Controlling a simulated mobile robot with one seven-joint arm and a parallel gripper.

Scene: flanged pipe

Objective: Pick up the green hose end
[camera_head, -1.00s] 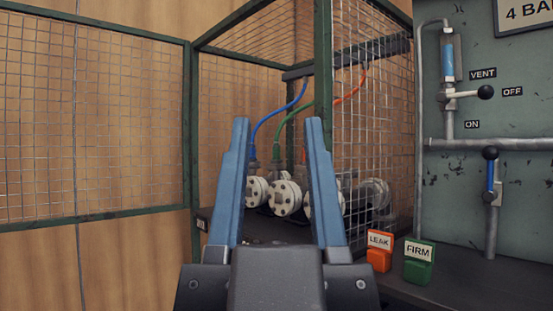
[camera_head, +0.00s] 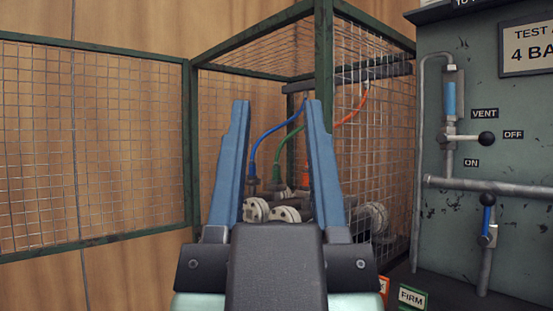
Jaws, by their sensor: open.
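The green hose (camera_head: 285,148) shows between my fingers, inside the wire cage. It curves down from the dark bar to a fitting on a white flanged pipe end (camera_head: 284,214); its lower end (camera_head: 277,184) stands there. My gripper (camera_head: 275,107) is open and empty, its two blue fingers pointing forward and up in front of the cage opening. The hose end lies beyond the fingers, seen in the gap, not touched as far as I can tell. My gripper body hides the lower parts of the pipes.
A blue hose (camera_head: 260,145) stands left of the green one, and an orange hose (camera_head: 350,115) right of it, partly behind my right finger. The mesh cage (camera_head: 324,60) has a post close right; its door (camera_head: 90,140) is swung open left. The test panel (camera_head: 480,150) stands at right.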

